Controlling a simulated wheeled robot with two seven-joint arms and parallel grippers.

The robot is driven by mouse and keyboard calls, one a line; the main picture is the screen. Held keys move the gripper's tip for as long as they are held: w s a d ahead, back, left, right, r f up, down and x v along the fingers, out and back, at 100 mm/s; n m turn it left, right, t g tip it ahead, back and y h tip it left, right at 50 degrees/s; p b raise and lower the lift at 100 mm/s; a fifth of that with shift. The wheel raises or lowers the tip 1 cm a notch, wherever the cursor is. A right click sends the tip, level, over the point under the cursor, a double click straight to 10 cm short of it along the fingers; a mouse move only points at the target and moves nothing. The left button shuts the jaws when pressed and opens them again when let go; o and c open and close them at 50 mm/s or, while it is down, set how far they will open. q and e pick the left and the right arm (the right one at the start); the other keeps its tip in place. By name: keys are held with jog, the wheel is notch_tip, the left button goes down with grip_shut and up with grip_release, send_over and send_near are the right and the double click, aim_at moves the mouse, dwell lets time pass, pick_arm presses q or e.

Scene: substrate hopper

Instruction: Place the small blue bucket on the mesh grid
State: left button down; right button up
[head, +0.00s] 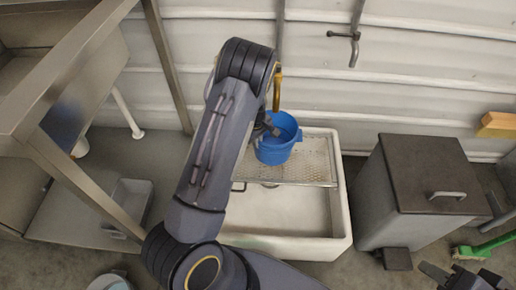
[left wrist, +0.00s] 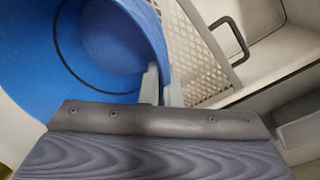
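The small blue bucket (head: 277,151) is upright over the left part of the mesh grid (head: 318,162), which lies across the back of a white sink. Whether its base touches the grid is hard to tell. My left gripper (head: 268,128) is at the bucket's left rim, partly hidden by my arm. In the left wrist view the bucket (left wrist: 40,60) fills the upper left. My left gripper's fingers (left wrist: 163,88) straddle its wall closely, and the mesh grid (left wrist: 195,60) shows beyond. My right gripper (head: 462,274) is at the bottom right, apparently open and empty.
A brass tap (head: 277,90) hangs just above the bucket. The white sink (head: 340,215) has an open basin in front of the grid. A grey lidded bin (head: 425,165) stands to the right, and a metal table frame (head: 80,180) to the left. A green brush (head: 480,248) lies lower right.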

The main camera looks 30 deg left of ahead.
pick_arm(q)
jog(key=shift+w+a+f, duration=0.1)
jog(key=shift+w+f, duration=0.1)
jog(key=shift+f, duration=0.2)
jog(key=shift+w+f+b, duration=0.15)
jog(key=shift+f+b, duration=0.55)
jog(key=shift+f, duration=0.85)
jog(key=shift+f, duration=0.2)
jog(key=c, duration=1.6)
grip_release()
jog(key=shift+c, duration=0.2)
jog(key=shift+r, duration=0.15)
